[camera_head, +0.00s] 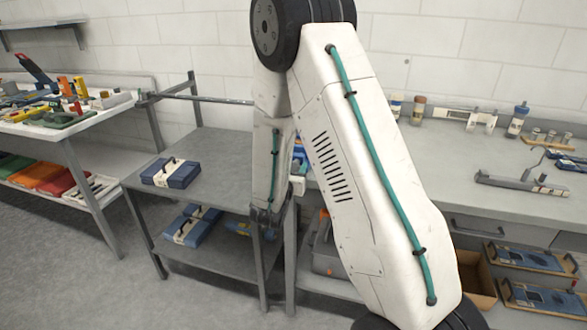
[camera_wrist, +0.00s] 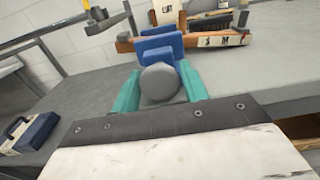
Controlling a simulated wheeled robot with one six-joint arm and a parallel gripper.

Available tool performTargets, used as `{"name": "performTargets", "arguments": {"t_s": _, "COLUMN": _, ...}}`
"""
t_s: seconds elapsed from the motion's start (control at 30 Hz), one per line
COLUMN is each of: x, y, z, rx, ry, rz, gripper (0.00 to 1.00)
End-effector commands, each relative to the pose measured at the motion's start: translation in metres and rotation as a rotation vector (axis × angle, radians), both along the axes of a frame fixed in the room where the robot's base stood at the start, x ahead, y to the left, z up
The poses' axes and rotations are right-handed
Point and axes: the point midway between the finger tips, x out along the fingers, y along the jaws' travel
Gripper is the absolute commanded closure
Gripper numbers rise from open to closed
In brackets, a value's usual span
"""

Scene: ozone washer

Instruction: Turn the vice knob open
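The vice shows in the wrist view as a blue body (camera_wrist: 160,48) with a round grey knob (camera_wrist: 160,82) on its near side. My gripper (camera_wrist: 160,72) has two teal fingers, one on each side of the knob. The knob fills nearly the whole gap between them; whether both fingers press on it cannot be told. In the head view, a small blue part (camera_head: 299,155), probably of the vice, shows between my arm links at the bench's left end. My arm hides the knob and my gripper's fingers there.
The grey workbench (camera_head: 455,185) holds a grey tool (camera_head: 535,184) and bottles along the wall. A lower metal table (camera_head: 215,150) with a blue case (camera_head: 171,172) stands left. In the wrist view, an orange-brown tool (camera_wrist: 205,40) lies behind the vice.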

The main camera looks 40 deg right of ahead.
Motion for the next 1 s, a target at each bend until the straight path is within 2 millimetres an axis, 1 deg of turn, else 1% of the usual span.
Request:
{"name": "performTargets", "arguments": {"t_s": 0.37, "x": -0.002, "y": 0.003, "z": 0.0, "rx": 0.001, "ry": -0.001, "rz": 0.001, "gripper": 0.43}}
{"name": "performTargets", "arguments": {"t_s": 0.47, "x": -0.008, "y": 0.012, "z": 0.0, "rx": 0.001, "ry": 0.002, "rz": 0.003, "gripper": 0.43}}
{"name": "performTargets", "arguments": {"t_s": 0.7, "x": -0.033, "y": 0.044, "z": 0.0, "rx": 0.0, "ry": 0.001, "rz": 0.005, "gripper": 0.43}}
{"name": "performTargets", "arguments": {"t_s": 0.8, "x": -0.041, "y": 0.055, "z": 0.0, "rx": 0.0, "ry": 0.001, "rz": 0.004, "gripper": 0.43}}
{"name": "performTargets", "arguments": {"t_s": 1.0, "x": -0.048, "y": 0.062, "z": 0.0, "rx": 0.001, "ry": -0.001, "rz": 0.001, "gripper": 0.43}}
